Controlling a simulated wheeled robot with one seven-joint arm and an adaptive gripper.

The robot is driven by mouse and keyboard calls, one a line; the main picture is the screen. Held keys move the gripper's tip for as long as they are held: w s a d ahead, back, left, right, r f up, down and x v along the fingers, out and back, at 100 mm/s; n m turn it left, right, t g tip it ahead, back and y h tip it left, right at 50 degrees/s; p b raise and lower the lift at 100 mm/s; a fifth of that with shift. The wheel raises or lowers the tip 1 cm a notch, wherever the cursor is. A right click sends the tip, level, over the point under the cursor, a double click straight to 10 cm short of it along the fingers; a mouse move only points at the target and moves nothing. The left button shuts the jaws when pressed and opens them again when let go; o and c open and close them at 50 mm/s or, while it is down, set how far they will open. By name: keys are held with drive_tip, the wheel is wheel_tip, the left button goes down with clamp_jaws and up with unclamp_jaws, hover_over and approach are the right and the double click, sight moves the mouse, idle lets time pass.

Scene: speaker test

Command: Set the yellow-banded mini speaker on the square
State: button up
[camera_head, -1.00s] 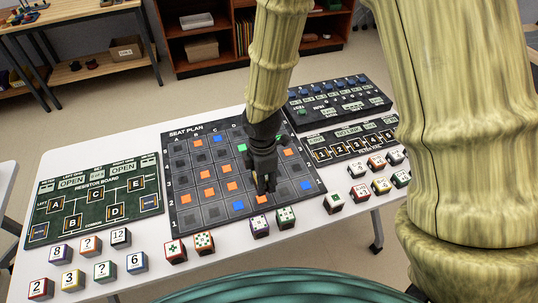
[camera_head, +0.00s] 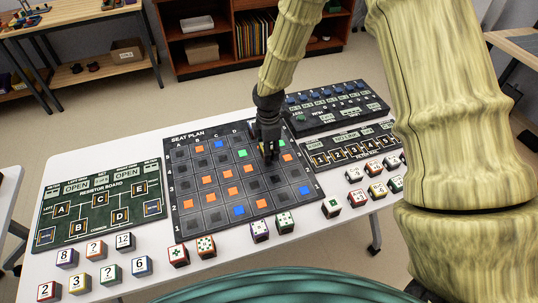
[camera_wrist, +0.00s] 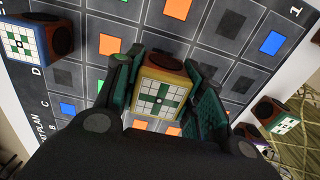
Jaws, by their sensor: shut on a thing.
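My gripper (camera_head: 267,154) is over the far right part of the dark seat plan board (camera_head: 188,224). In the wrist view its two teal-padded fingers are shut on the mini speaker (camera_wrist: 161,93), a small cube with yellow-orange edges and a white face with a green cross pattern. In the head view the fingers mostly hide this cube. I cannot tell whether it touches the board. The board bears a grid of dark, orange, blue and green squares. Another cube speaker with blue edges (camera_wrist: 30,40) stands near the D label in the wrist view; my gripper hides it in the head view.
Several cube speakers stand along the front of the table, among them a purple one (camera_head: 259,231) and a green one (camera_head: 284,222). The resistor board (camera_head: 90,225) lies left; a filter rail (camera_head: 345,158) and another dark panel (camera_head: 350,112) lie right.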

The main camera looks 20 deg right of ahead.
drive_tip(key=shift+f+p, duration=0.45)
drive_tip(key=shift+f, duration=1.2)
drive_tip(key=shift+f, duration=0.15)
drive_tip(key=o, duration=1)
drive_tip(key=shift+o, duration=0.2)
wheel_tip(320, 180, up, 12)
drive_tip(key=shift+r+b, duration=0.15)
drive_tip(key=shift+b, duration=0.95)
